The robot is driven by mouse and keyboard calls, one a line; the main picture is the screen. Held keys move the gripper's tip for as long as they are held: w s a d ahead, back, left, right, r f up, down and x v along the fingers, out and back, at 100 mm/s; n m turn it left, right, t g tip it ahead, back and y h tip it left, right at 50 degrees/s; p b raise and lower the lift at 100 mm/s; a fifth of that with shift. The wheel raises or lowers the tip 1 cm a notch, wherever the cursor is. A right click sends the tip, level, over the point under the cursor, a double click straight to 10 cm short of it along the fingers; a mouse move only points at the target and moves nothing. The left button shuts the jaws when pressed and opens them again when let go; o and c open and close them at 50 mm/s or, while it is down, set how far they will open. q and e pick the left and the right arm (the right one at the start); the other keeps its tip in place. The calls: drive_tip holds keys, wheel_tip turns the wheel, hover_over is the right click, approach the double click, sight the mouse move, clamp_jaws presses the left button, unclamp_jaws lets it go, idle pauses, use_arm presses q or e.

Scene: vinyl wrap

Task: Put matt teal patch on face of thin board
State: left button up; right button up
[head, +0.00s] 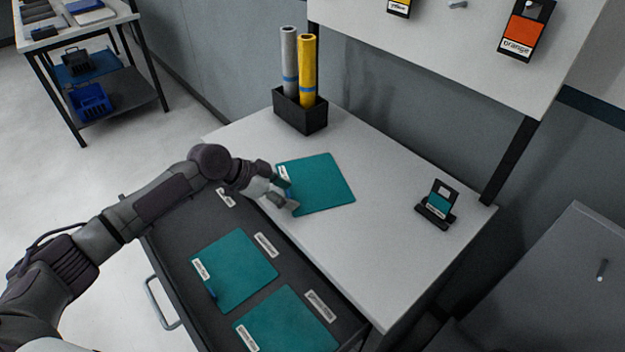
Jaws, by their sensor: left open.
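A teal patch (325,184) with a small white label near its left corner lies flat on the light grey table top. Two more teal patches, one nearer the drawer's middle (238,266) and one at its front (285,326), lie in the open dark drawer. Their labels are too small to read, so I cannot tell which patch is matt. My left gripper (284,196) is open at the left edge of the patch on the table, overlapping it in view; I cannot tell if they touch. I cannot identify the thin board. My right gripper is out of view.
A black holder (300,112) with grey and yellow rolls stands at the table's back left. A small black stand (435,217) holds a teal sample card at the right. An orange card (525,30) hangs on the upper panel. The table's front middle is clear.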

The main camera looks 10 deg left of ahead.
use_arm(q)
drive_tip(key=c, duration=0.9)
